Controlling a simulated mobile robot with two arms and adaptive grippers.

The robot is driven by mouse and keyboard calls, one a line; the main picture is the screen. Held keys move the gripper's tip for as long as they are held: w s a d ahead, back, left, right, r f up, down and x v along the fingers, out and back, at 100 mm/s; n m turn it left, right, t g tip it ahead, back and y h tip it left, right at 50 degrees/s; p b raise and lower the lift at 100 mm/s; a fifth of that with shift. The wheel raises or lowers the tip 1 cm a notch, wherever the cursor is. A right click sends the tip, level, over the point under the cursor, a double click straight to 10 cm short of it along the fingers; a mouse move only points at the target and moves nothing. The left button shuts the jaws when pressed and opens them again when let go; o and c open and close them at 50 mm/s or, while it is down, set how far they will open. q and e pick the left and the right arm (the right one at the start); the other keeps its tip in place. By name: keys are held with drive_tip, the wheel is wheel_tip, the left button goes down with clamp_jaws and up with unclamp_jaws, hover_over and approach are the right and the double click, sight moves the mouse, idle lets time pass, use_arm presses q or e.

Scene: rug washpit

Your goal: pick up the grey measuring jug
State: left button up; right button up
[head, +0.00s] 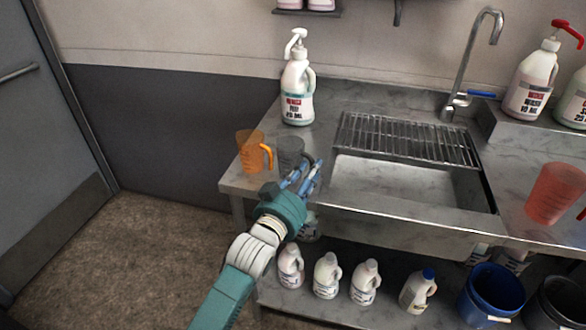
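The grey measuring jug (289,150) is a translucent dark jug on the left part of the steel counter, beside an orange jug. My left gripper (308,170) is at its near right side in the head view, with the fingers overlapping the jug's lower right part. The fingers hide that part and the handle area. I cannot tell whether they touch the jug or how far apart they are. The jug looks upright on the counter. My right gripper is not in view.
The orange jug (250,151) stands close on the left. A white pump bottle (298,88) stands behind. The sink basin (400,185) and drain rack (408,138) lie to the right. A red jug (554,193) stands far right. Several bottles and a blue bucket (490,292) are below.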

use_arm(q)
drive_tip(key=b+x, duration=0.1)
drive_tip(key=x, duration=0.2)
drive_tip(key=shift+s+f, duration=0.1)
drive_tip(key=shift+f, duration=0.1)
drive_tip(key=shift+s+r, duration=0.1)
clamp_jaws()
